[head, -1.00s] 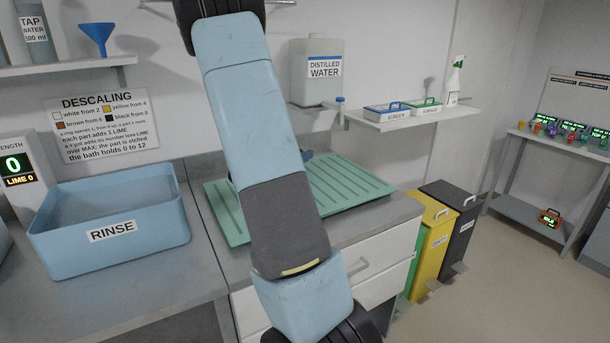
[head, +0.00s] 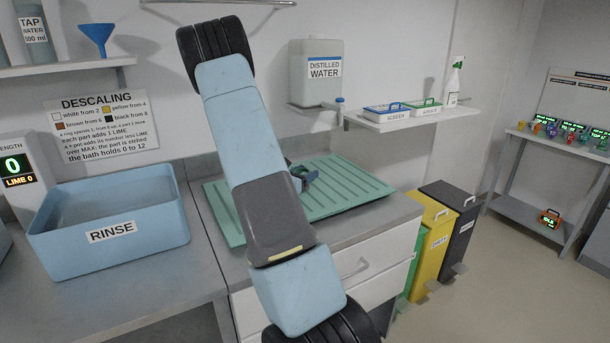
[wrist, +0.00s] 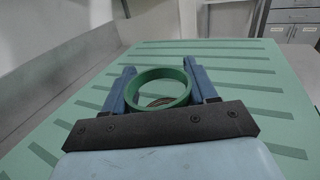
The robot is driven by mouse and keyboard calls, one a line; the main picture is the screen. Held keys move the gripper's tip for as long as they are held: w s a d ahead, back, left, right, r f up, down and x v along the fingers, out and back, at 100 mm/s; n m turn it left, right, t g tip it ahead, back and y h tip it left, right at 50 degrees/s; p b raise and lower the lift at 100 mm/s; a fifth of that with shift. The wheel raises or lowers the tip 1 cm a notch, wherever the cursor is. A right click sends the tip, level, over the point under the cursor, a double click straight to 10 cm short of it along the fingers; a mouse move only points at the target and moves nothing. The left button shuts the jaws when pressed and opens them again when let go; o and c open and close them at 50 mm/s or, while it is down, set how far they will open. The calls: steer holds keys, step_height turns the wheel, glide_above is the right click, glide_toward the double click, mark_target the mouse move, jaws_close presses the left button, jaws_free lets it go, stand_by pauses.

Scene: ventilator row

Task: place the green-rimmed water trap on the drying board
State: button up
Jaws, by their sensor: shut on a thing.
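The green-rimmed water trap (wrist: 158,90) is between the two blue fingers of my gripper (wrist: 161,86) in the wrist view. Its round open top faces the camera. My gripper is shut on it. The green ridged drying board (wrist: 225,62) lies beneath and around it. In the head view the drying board (head: 345,192) is on the counter right of the rinse basin. My gripper (head: 308,174) shows partly behind my arm there, low over the board's middle. I cannot tell whether the trap touches the board.
The blue rinse basin (head: 108,219) stands on the counter to the left. The distilled water container (head: 316,75) and a shelf (head: 410,119) with small trays are behind the board. The right part of the board is bare. Yellow and dark bins stand right of the counter.

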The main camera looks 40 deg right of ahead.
steer(key=shift+f, duration=0.1)
steer(key=o, duration=1.1)
steer(key=a, duration=0.4)
steer(key=s+a, duration=0.1)
steer(key=a, duration=0.2)
steer(key=s+a, duration=0.1)
steer(key=a, duration=0.3)
steer(key=shift+a, duration=0.35)
steer(key=s+a+r+m+g+y, duration=0.5)
steer(key=s+a+r+m+y, duration=0.2)
steer(key=s+r+m, duration=0.4)
steer(key=s+a+r+m+t+y, duration=0.2)
steer(key=s+a+r+m+y, duration=0.1)
steer(key=a, duration=0.4)
steer(key=s+a+r+m+t+y, duration=0.3)
steer(key=s+a+y, duration=0.1)
steer(key=a, duration=0.4)
steer(key=s+a+r+m+t+y, duration=0.2)
steer(key=s+a+r+y, duration=0.1)
steer(key=a, duration=0.4)
steer(key=shift+s+a+r+m+t+y, duration=0.15)
steer(key=shift+s+r+m+t+y, duration=0.1)
steer(key=shift+s, duration=0.2)
steer(key=shift+s+a+r+m+t+y, duration=0.1)
steer(key=shift+s+r+m+t+y, duration=0.1)
steer(key=shift+s, duration=0.2)
